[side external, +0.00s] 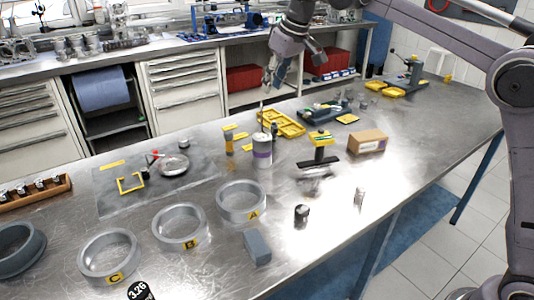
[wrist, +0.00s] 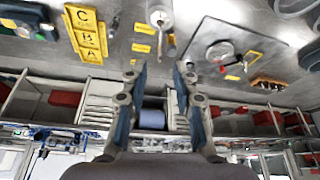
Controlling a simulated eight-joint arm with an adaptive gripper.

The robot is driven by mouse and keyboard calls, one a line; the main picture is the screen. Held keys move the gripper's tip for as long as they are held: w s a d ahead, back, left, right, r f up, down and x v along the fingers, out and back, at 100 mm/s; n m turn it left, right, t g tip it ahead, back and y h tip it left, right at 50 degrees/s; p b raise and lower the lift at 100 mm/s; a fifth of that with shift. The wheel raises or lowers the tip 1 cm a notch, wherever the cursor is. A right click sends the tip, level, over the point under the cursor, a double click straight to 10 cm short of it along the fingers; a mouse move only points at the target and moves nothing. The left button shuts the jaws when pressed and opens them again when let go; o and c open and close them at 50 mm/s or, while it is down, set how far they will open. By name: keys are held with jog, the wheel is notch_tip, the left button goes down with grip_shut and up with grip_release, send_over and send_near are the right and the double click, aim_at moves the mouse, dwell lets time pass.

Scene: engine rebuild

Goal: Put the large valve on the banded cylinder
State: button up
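The banded cylinder (side external: 262,154), pale with a purple band, stands upright mid-bench in the side external view. A thin upright stem (side external: 262,115) rises at its top and looks like a valve standing stem up; it is too small to be sure whether this is the large valve. In the wrist view a pale round top (wrist: 158,18) shows at the upper middle, probably the same cylinder. My gripper (side external: 279,72) is raised above and behind the cylinder, clear of it. In the wrist view its two fingers (wrist: 160,72) are apart with nothing between them.
Grey rings A (side external: 241,201), B (side external: 179,227) and C (side external: 109,254) lie in front left. A yellow-topped stand (side external: 321,142), cardboard box (side external: 368,141) and yellow tray (side external: 291,122) are nearby. A dark mat (side external: 125,198) bears a round metal dish (side external: 173,164).

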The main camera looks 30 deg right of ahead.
jog(key=s+d+f+m+t, duration=0.1)
jog(key=s+d+f, duration=0.1)
jog(key=s, duration=0.6)
jog(key=s+d+f+m+t, duration=0.1)
jog(key=s+d+f, duration=0.1)
jog(key=s, duration=0.6)
jog(key=s+d+f+h, duration=0.1)
jog(key=s+d+f, duration=0.1)
jog(key=s+f, duration=1)
jog(key=s, duration=0.2)
jog(key=shift+s+f+m+t, duration=0.3)
jog(key=shift+f+m+t, duration=0.05)
jog(key=shift+m+t, duration=0.05)
